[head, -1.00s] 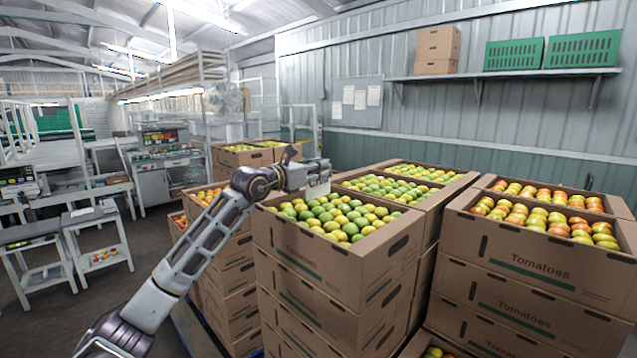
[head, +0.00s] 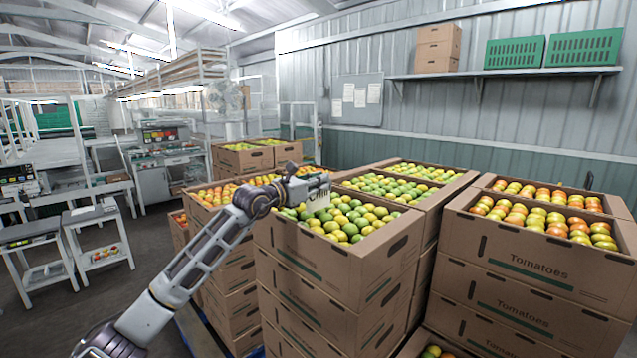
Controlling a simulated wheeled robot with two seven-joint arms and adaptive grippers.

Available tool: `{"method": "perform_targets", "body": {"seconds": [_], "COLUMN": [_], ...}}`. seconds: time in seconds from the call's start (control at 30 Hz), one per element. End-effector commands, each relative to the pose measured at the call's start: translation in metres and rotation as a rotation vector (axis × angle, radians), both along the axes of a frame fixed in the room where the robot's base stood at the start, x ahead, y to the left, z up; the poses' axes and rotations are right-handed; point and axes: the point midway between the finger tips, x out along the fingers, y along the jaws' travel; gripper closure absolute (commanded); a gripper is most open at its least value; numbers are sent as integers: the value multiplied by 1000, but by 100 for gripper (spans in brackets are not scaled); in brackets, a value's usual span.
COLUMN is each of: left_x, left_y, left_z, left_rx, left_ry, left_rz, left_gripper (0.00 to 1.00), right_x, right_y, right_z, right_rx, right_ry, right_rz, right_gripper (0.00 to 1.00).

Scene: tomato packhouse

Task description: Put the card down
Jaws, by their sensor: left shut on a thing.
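My left gripper (head: 314,184) reaches in from the left and is shut on a small pale card (head: 318,198). The card hangs upright below the gripper, over the far left part of an open cardboard box (head: 372,262) of green and yellow tomatoes (head: 345,219). Part of the card is hidden by the gripper, and dark marks show near its top. I cannot tell whether the card touches the tomatoes. My right gripper is not in view.
More tomato boxes are stacked close behind and at the right (head: 540,268). A shelf (head: 500,73) with green crates (head: 583,48) is on the wall. Two small grey tables (head: 92,215) stand at the left, with open floor (head: 120,300) in front.

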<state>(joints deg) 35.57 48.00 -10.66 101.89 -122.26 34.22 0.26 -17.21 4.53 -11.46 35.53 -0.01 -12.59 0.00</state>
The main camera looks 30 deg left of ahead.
Motion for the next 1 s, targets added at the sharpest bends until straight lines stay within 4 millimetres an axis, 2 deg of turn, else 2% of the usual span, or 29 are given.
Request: {"method": "perform_targets", "body": {"seconds": [0.33,0.37,0.5,1.0], "left_x": [0,0,0,0], "left_y": [0,0,0,0], "left_z": [-4,-3,-3,-1], "left_rx": [0,0,0,0], "left_ry": [0,0,0,0], "left_rz": [0,0,0,0], "left_gripper": [100,81,63,63], "right_x": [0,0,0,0], "right_y": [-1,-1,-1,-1], "right_z": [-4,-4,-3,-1], "right_rx": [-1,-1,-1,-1], "right_ry": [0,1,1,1], "right_rz": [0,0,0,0], "right_gripper": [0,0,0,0]}}
